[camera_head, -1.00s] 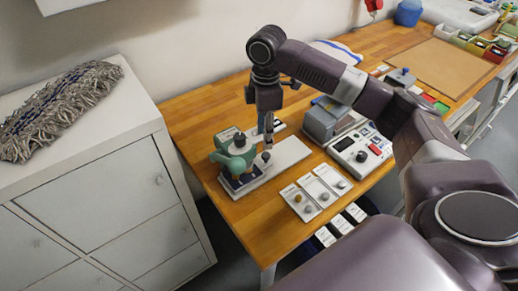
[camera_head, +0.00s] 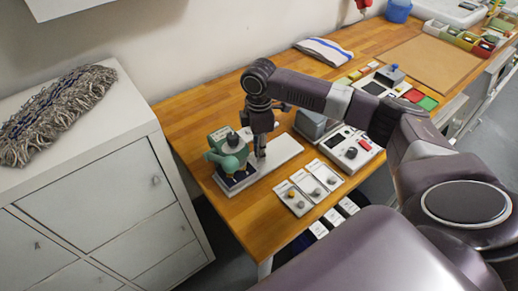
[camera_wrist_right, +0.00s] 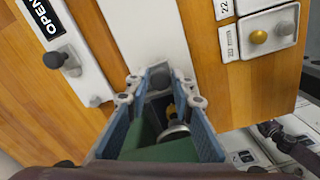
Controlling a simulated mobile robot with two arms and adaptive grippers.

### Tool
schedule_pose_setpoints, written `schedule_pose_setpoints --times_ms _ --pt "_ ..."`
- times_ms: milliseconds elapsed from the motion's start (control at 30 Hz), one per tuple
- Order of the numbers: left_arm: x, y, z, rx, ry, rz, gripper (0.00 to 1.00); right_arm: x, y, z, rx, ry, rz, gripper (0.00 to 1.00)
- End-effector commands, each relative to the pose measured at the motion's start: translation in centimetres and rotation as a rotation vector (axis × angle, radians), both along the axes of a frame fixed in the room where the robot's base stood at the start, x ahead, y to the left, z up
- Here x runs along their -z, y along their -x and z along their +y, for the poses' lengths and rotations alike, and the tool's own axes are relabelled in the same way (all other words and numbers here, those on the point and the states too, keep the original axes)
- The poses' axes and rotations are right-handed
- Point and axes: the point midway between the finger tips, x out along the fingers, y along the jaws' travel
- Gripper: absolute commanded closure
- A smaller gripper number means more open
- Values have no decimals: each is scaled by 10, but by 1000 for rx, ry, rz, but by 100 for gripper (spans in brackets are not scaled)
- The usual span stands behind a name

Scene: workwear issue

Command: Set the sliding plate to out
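The green machine (camera_head: 228,153) stands near the left end of the table, on a long white plate (camera_head: 285,151) that reaches out to its right. My right gripper (camera_head: 260,152) points down over the plate, close beside the green machine. In the right wrist view my right gripper (camera_wrist_right: 160,88) has its two blue-padded fingers apart. A dark grey block (camera_wrist_right: 158,80) lies between the fingertips, and I cannot tell whether they touch it. Part of the green body (camera_wrist_right: 165,150) shows below, between the fingers. My left gripper is out of view.
White cards with round knobs (camera_head: 310,188) lie to the right, near the front edge. A grey device with a control panel (camera_head: 352,147) stands behind them. A white cabinet (camera_head: 110,185) borders the table on the left.

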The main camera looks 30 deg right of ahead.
Motion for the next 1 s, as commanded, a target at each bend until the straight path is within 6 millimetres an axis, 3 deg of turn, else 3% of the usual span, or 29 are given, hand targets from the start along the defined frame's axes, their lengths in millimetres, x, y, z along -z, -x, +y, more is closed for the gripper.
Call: schedule_pose_setpoints --times_ms 167,533,900,1000 --pt "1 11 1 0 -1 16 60 0 0 0 0 -1 -1 100" --pt "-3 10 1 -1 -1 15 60 -2 -1 -8 3 -1 0 100" --pt "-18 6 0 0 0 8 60 -2 -10 -105 8 0 -2 100" --pt "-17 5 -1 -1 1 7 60 -2 -11 -123 5 -1 -3 100"
